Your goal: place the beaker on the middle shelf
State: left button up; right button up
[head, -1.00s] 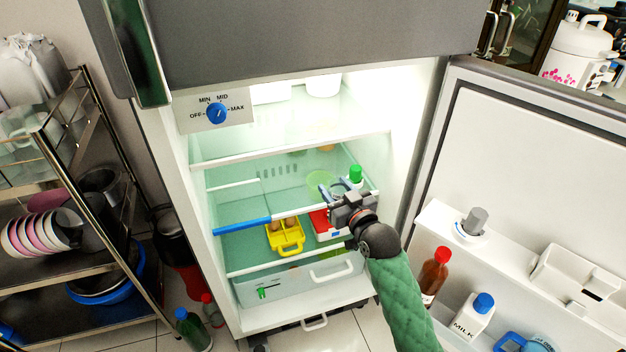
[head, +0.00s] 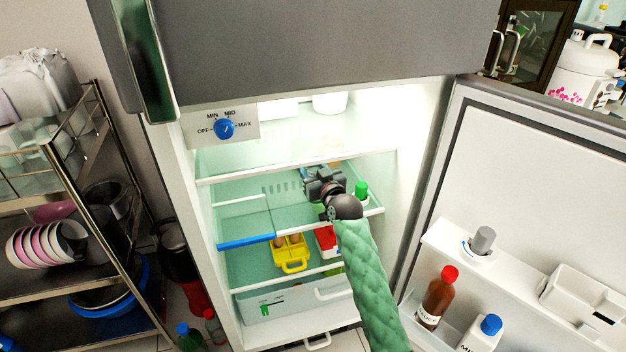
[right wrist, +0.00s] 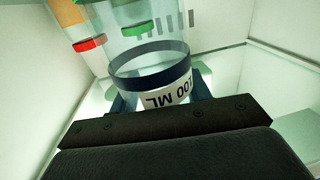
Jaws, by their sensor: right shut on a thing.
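My right gripper (head: 314,174) is inside the open fridge, below the top shelf's front edge and above the shelf with the blue front strip (head: 245,241). In the right wrist view it is shut on the clear beaker (right wrist: 150,72), which has a dark blue band and a "100 ML" label that reads upside down there. In the head view the gripper and wrist hide most of the beaker. I cannot tell whether its base touches a shelf. My left gripper is not in view.
A green-capped bottle (head: 361,190) stands just right of my gripper. A yellow carrier (head: 291,252) and a red box (head: 326,240) sit lower down. The top shelf edge (head: 300,166) is close above. The fridge door (head: 540,180) stands open at right. The left part of the blue-edged shelf is clear.

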jog(key=shift+f, duration=1.65)
jog(key=shift+f, duration=0.15)
jog(key=o, duration=1)
jog(key=v, duration=1.2)
